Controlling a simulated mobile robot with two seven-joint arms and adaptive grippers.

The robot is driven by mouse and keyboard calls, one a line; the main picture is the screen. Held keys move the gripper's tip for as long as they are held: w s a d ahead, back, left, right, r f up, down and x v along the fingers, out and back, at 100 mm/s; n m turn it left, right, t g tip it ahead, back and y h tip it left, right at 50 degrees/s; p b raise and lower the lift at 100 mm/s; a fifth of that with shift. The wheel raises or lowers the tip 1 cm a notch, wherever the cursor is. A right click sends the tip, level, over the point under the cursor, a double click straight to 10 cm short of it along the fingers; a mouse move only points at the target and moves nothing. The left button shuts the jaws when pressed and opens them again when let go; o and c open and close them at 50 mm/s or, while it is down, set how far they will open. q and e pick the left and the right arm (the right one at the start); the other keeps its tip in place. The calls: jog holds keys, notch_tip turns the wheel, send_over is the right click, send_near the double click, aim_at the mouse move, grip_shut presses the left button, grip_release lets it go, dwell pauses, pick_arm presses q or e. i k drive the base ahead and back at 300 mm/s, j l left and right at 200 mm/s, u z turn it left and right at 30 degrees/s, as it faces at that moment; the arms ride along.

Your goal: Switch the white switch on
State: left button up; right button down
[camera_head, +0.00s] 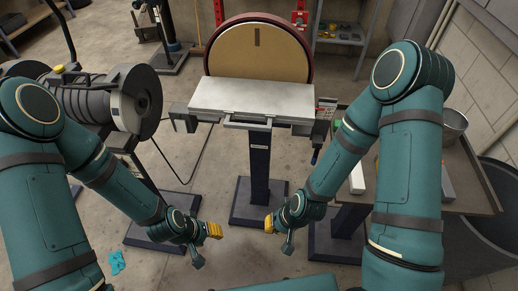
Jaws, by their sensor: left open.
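No part in view can be told for sure as the white switch. A disc sander with a round tan disc (258,54) and a pale work table (252,97) stands on a dark pedestal ahead of me. A small red and white part (326,108) sits at the right of its table, too small to make out. My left gripper (206,244) is open and empty, low in front of the pedestal and to its left. My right gripper (279,234) is also open and empty, in front of the pedestal and a little to its right. Both are apart from the sander.
A grinder with a large dark wheel (138,98) stands at the left. A tray table (480,198) at the right holds a metal pot (453,122) and a white block (357,178). A teal cloth-like piece (117,262) lies on the floor.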

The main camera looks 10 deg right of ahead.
aim_at(180, 125)
jog(key=u, duration=1.7)
jog(key=i+l, duration=0.1)
jog(key=l, duration=0.2)
jog(key=i+l, duration=0.15)
jog(key=l, duration=0.1)
